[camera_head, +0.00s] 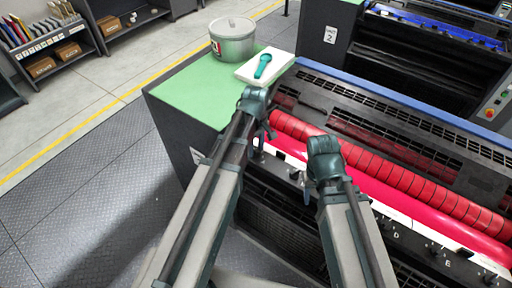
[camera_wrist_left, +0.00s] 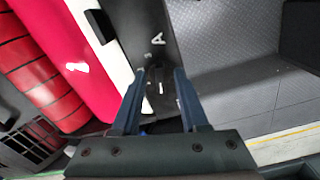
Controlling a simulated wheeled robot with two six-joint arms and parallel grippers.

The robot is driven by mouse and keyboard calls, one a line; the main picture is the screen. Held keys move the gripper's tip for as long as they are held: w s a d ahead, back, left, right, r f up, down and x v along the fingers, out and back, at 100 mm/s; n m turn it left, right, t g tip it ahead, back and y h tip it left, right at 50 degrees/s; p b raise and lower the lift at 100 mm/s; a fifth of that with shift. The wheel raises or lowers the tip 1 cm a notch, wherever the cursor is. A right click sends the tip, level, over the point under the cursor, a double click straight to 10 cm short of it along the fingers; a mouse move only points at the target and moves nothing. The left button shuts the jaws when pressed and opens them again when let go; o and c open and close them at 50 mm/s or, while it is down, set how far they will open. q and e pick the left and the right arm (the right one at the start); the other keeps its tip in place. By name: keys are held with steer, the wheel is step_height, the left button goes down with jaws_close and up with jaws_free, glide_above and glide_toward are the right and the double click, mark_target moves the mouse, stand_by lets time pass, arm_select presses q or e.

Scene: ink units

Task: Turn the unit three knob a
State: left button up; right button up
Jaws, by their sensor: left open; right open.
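The red-roller unit (camera_head: 400,185) fills the right of the head view. Its dark front panel carries letters, with D and E readable at the right. In the left wrist view the letter A (camera_wrist_left: 158,40) is printed on the dark panel (camera_wrist_left: 150,20). My left gripper (camera_head: 268,130) is over the panel's left end; in the left wrist view its open fingers (camera_wrist_left: 160,74) lie either side of a dark strip just below the A. Knob a itself cannot be made out clearly there. My right gripper (camera_head: 323,150) is open over the panel, farther right.
A green-topped cabinet (camera_head: 180,95) stands left of the unit, bearing a metal pot (camera_head: 232,40) and a white block (camera_head: 250,72) with a teal tool (camera_head: 263,66). Unit 2 (camera_head: 400,50) is behind. Open floor (camera_head: 75,210) lies at the left.

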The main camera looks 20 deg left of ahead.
mark_target(256, 150)
arm_select(q)
step_height(256, 150, up, 14)
steer(key=p, duration=1.3)
steer(key=shift+p, duration=0.35)
arm_select(e)
step_height(256, 150, up, 14)
arm_select(q)
steer(key=shift+f, duration=0.15)
arm_select(e)
steer(key=shift+f, duration=0.15)
